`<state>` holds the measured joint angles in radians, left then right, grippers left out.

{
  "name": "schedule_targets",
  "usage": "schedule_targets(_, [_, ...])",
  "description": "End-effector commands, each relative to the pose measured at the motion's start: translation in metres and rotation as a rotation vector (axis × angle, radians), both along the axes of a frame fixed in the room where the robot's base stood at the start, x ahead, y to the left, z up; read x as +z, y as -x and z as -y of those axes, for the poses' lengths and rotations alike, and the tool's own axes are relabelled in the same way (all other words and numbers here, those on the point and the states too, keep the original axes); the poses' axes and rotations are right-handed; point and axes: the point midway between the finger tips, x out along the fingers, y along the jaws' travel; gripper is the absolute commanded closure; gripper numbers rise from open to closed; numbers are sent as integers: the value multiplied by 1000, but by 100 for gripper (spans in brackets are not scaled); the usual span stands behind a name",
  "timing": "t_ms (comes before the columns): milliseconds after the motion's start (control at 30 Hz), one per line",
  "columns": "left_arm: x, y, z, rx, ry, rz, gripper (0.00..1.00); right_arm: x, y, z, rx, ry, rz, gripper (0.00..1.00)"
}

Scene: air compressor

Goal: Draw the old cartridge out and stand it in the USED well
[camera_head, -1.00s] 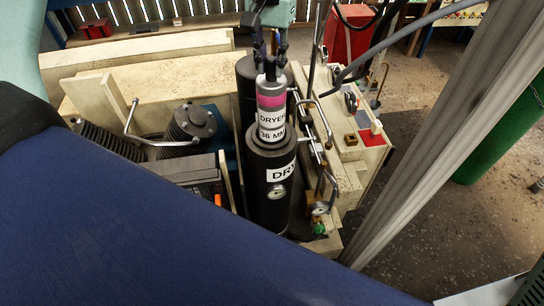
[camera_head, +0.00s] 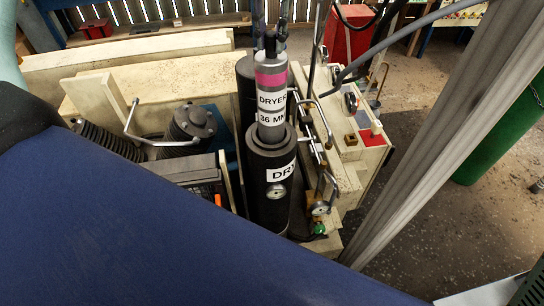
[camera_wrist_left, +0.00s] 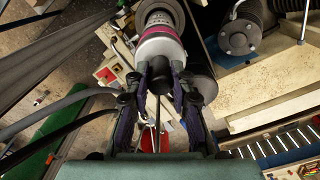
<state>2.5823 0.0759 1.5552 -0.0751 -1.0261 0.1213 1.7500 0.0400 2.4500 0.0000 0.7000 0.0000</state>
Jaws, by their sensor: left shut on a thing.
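The old cartridge (camera_head: 271,102) is a grey cylinder with a pink band and a label reading "DRYER 36 MM". It stands upright, its lower end still inside the black dryer housing (camera_head: 268,215), which bears a partly visible "DRY" label. The left wrist view shows the gripper fingers (camera_wrist_left: 160,78) on both sides of that knob, with the pink-banded cartridge (camera_wrist_left: 160,40) beyond. My right gripper is not in view. I cannot make out a USED well.
A second black cylinder (camera_head: 246,85) stands close behind the housing. Bent metal pipes and a gauge (camera_head: 320,208) crowd its right side. A finned compressor head (camera_head: 192,125) is to the left. A panel with a red patch (camera_head: 370,137) lies to the right.

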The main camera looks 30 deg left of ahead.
Motion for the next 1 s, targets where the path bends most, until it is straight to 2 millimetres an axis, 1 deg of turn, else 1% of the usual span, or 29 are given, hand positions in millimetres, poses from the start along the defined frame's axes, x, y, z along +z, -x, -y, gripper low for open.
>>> schedule_targets(33, [5, -1, 0, 0, 0, 4, 100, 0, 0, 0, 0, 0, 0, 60])
schedule_targets(800, [47, -1, 0, 0, 0, 4, 100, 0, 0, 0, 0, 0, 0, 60])
schedule_targets(1000, [54, 0, 0, 0, 0, 3, 100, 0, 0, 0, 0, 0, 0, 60])
